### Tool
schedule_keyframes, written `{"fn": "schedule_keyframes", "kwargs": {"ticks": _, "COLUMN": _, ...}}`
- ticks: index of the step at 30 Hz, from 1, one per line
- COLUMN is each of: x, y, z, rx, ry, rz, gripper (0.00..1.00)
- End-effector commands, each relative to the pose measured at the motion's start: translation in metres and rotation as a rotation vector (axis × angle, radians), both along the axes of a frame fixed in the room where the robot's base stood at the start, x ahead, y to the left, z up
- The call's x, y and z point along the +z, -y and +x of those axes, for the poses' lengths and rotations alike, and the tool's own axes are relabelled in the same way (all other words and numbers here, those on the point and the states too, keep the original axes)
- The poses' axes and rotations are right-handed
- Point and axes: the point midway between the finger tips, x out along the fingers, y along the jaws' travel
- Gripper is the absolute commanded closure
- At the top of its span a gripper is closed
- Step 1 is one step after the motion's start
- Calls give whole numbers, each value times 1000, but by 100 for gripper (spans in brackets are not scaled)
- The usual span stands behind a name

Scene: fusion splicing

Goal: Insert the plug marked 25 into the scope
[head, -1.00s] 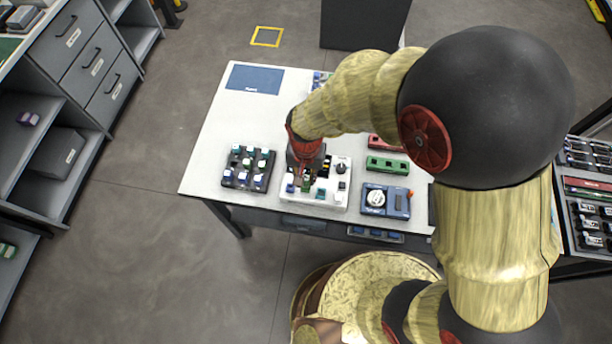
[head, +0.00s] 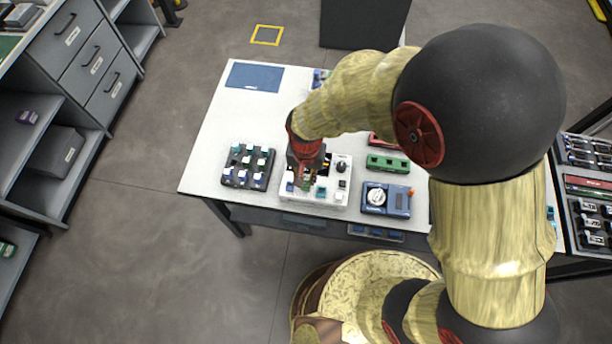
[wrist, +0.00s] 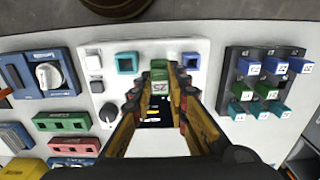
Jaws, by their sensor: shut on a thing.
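The green plug marked 25 (wrist: 159,86) is held between the fingers of my gripper (wrist: 160,92), its number upside down in the wrist view. My gripper (head: 305,178) points down over the scope, a white device (head: 338,190) on the table. In the wrist view, the scope (wrist: 108,84) has a row of coloured square parts along one edge: white, teal and blue. The plug lines up with that row, between the teal part (wrist: 126,62) and the blue part (wrist: 190,60). The plug's lower end is hidden, so I cannot tell whether it is in a socket.
A dark rack (head: 240,184) with several numbered plugs stands left of the scope. A blue device with a white dial (head: 375,196) stands to its right, with a green block (head: 388,164) behind. A blue mat (head: 255,77) lies at the back left.

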Motion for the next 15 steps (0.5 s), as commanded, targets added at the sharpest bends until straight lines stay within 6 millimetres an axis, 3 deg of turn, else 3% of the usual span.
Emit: {"fn": "schedule_keyframes", "kwargs": {"ticks": 15, "x": -8, "y": 0, "z": 0, "rx": 0, "ry": 0, "rz": 0, "gripper": 100}}
